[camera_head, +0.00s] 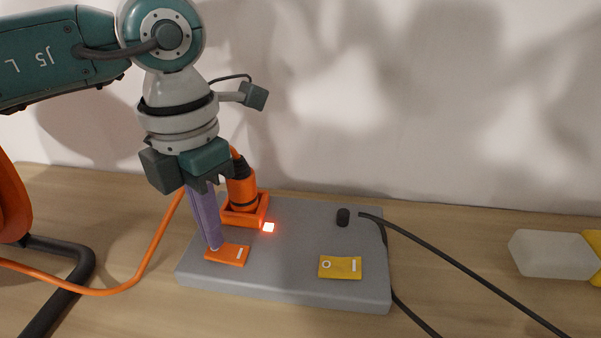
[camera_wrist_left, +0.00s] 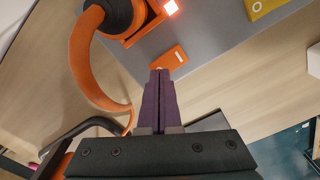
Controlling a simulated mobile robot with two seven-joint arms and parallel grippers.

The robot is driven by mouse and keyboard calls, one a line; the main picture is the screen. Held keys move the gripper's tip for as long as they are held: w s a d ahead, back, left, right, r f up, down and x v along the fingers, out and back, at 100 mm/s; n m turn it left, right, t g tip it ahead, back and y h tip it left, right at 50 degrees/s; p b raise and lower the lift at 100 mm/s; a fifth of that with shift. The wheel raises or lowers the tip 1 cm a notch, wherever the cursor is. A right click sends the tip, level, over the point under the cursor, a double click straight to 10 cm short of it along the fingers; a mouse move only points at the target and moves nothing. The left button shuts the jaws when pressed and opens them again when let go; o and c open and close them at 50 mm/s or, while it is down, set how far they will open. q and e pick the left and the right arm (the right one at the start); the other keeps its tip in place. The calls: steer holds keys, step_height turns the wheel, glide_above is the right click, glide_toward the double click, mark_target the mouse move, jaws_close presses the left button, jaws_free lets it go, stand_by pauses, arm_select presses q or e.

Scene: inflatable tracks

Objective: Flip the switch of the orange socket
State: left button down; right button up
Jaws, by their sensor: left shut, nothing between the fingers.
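The orange switch (camera_head: 228,254) lies on the left front of a grey socket board (camera_head: 290,282). It also shows in the left wrist view (camera_wrist_left: 172,58). Behind it is the orange socket (camera_head: 262,212) with an orange plug (camera_head: 241,188) in it. A small square light (camera_head: 268,227) beside the socket glows red. My left gripper (camera_head: 214,248) is shut and empty, pointing down, with its purple fingertips at the left part of the orange switch. The fingertips hide part of the switch, and I cannot tell whether they press it. My right gripper is not in view.
A yellow switch (camera_head: 340,267) and a black plug (camera_head: 343,217) are on the right half of the board. A black cable (camera_head: 460,264) runs right across the table. An orange cable (camera_head: 150,250) curves on the left. A white and yellow object (camera_head: 550,254) lies far right.

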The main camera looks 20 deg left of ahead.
arm_select(q)
steer(key=shift+f+b, duration=0.5)
steer(key=shift+f, duration=0.1)
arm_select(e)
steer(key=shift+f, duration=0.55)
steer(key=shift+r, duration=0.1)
arm_select(q)
step_height(320, 180, up, 7)
steer(key=p, duration=0.6)
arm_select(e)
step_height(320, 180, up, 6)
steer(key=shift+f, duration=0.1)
